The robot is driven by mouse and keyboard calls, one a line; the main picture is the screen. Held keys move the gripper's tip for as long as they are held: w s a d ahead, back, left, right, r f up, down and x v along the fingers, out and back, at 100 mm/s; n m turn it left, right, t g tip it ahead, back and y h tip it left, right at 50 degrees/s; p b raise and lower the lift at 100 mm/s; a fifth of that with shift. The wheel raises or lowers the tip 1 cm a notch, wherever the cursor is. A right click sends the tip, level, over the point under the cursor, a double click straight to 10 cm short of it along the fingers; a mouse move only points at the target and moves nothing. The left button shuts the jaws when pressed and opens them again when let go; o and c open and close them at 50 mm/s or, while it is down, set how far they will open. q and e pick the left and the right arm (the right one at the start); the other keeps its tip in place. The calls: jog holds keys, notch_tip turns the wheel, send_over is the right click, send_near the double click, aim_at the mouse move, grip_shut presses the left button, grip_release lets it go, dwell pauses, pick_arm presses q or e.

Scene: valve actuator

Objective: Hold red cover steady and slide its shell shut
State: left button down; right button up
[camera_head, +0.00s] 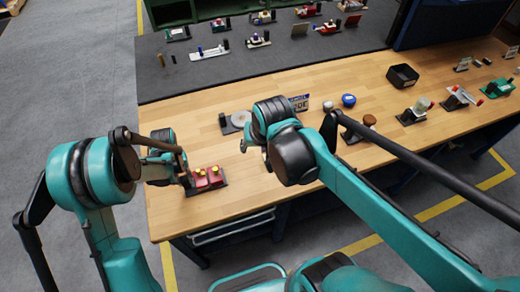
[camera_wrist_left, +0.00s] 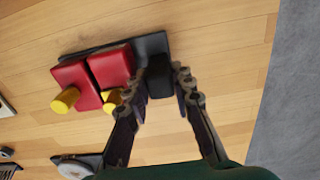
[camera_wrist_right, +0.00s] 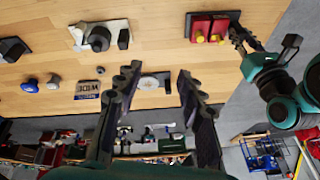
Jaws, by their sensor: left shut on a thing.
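The red cover shows as two red blocks side by side on a black base, with yellow knobs on one side. It lies on the wooden bench in the head view (camera_head: 201,182), left wrist view (camera_wrist_left: 112,65) and right wrist view (camera_wrist_right: 200,27). My left gripper (camera_wrist_left: 163,78) is shut on the black end block (camera_wrist_left: 158,88) beside the red blocks. In the head view my left gripper (camera_head: 186,180) is at the cover's left end. My right gripper (camera_wrist_right: 157,75) is open and empty, away from the cover, to its right in the head view.
A round grey disc on a dark base (camera_head: 239,119) lies behind my right gripper. A blue knob (camera_head: 348,100) and black bin (camera_head: 402,76) stand farther right. The bench in front of the cover is clear to its edge. Several fixtures stand on the grey surface behind.

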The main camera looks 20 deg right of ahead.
aim_at(215, 174)
jog(key=shift+s+d+r+n+t, duration=0.15)
jog(key=shift+s+d+n, duration=0.1)
jog(key=shift+s, duration=0.25)
jog(key=shift+s+d+r+n+t, duration=0.1)
jog(key=shift+s+d+n+t, duration=0.1)
jog(key=shift+s, duration=0.25)
